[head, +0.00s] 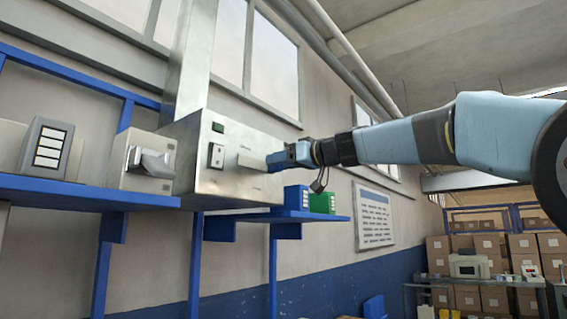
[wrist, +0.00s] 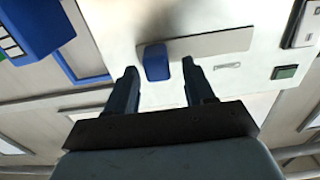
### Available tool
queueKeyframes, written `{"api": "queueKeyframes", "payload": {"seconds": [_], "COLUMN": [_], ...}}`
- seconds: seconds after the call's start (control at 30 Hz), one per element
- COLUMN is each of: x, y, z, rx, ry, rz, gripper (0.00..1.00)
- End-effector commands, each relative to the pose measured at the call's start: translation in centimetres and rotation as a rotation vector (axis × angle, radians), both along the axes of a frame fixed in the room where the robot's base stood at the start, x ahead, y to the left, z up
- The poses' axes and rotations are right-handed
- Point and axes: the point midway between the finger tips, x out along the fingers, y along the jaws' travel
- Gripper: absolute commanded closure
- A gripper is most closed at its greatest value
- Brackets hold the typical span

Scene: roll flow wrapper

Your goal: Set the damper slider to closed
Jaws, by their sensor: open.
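The damper slider shows in the wrist view as a blue knob (wrist: 156,60) at the left end of a grey slot plate (wrist: 215,43) on a pale metal box. A small label (wrist: 228,66) sits beside the plate; its text is too small to read. My gripper (wrist: 160,68) is open, with one finger on each side of the knob and a gap to both. I cannot tell whether the fingertips reach as deep as the knob. In the head view my gripper (head: 275,160) is at the right part of the metal box (head: 225,185) and hides the knob.
The box also carries a switch plate (head: 215,155) and a green square (head: 218,127). A blue shelf (head: 270,216) below holds blue and green binders (head: 322,203). A grey unit with a lever (head: 150,162) stands to the left. Free room lies right of the box.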

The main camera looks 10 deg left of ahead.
Motion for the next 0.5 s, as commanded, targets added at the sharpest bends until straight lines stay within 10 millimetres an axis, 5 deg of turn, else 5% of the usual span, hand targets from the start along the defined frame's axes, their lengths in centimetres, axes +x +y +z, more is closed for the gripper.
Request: {"api": "queueKeyframes", "payload": {"seconds": [0.37, 0.5], "x": [0.27, 0.28], "y": [0.36, 0.34], "z": [0.04, 0.03], "rx": [0.001, 0.001], "ry": [-0.001, -0.001], "rz": [-0.002, -0.002], "gripper": [0.47, 0.59]}}
